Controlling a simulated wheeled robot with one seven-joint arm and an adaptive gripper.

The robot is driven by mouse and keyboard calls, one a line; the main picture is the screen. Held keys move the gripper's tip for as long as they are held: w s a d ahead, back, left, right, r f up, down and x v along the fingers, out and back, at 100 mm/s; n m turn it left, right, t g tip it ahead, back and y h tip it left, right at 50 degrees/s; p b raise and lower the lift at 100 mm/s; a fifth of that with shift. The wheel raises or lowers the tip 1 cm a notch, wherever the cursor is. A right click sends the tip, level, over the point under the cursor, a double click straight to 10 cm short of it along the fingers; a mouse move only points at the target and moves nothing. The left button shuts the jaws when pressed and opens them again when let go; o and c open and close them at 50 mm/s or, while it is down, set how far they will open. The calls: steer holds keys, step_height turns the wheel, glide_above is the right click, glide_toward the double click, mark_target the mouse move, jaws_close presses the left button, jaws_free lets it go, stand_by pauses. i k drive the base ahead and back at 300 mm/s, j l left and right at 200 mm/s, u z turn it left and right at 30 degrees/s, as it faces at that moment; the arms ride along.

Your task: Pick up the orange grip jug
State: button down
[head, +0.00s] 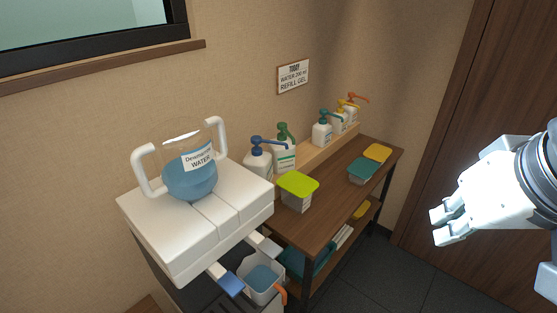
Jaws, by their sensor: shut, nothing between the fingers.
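A jug (247,292) with a white, translucent body and bluish contents stands low at the bottom centre, on a dark grated surface below the white machine. Its orange grip (280,292) shows on its right side, and its lower part is cut off by the frame edge. My gripper (438,226) is at the right, in front of the dark wooden door, apart from the jug. Its fingers are shut and hold nothing.
A white machine (170,235) bears a two-handled water vessel (190,180) above the jug. Beside it, a wooden shelf unit (325,215) holds pump bottles and lidded tubs, including a lime-lidded one (297,185). Dark floor (385,280) is clear between shelf and door.

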mark_target(263, 277)
steer(key=u, duration=2.5)
steer(key=z, duration=1.65)
steer(key=k+l+u, duration=0.3)
steer(key=u, duration=0.15)
steer(key=k+l+u, duration=0.2)
steer(key=k+u, duration=0.25)
steer(key=k+l+u, duration=0.1)
steer(key=k+u, duration=0.15)
steer(key=u, duration=0.2)
